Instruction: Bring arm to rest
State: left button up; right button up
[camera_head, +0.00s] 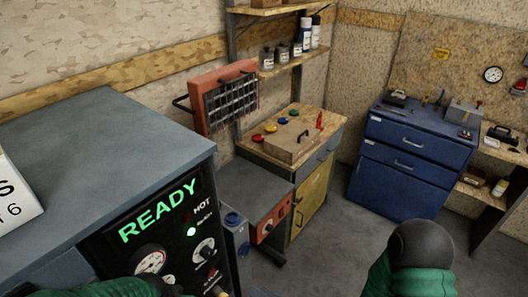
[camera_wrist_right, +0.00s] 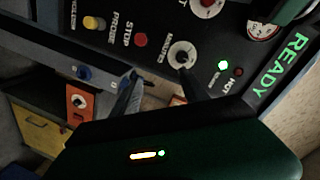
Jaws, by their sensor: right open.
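My right gripper (camera_wrist_right: 160,92) is open in the right wrist view, with its two dark fingers apart. I see nothing held between them. It is close to the black control panel of a grey machine; whether it touches the panel I cannot tell. In the head view, the green and dark rounded part of my right arm (camera_head: 415,262) shows at the lower right, over the floor. My left gripper cannot be made out.
The grey machine (camera_head: 95,130) fills the left, its panel lit READY (camera_head: 158,210). A wooden-topped cabinet (camera_head: 325,125) with coloured knobs on a box stands behind it. A blue drawer chest (camera_head: 410,165) stands at the back right. The floor (camera_head: 335,250) between is clear.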

jog(key=w+d+f+n+g+h+b, duration=0.1)
jog(key=d+f+g+h, duration=0.1)
jog(key=d+h, duration=0.55)
jog(key=w+d+f+n+g+h+b, duration=0.1)
jog(key=w+d+f+g+h, duration=0.2)
jog(key=d, duration=0.7)
jog(key=s+d+r+m+g+h, duration=0.1)
jog(key=s+r, duration=0.3)
jog(key=s, duration=0.6)
jog(key=shift+d+r+g+h, duration=0.15)
jog(key=shift+d+g+h, duration=0.5)
jog(key=shift+d+g, duration=0.1)
jog(key=shift+w, duration=0.1)
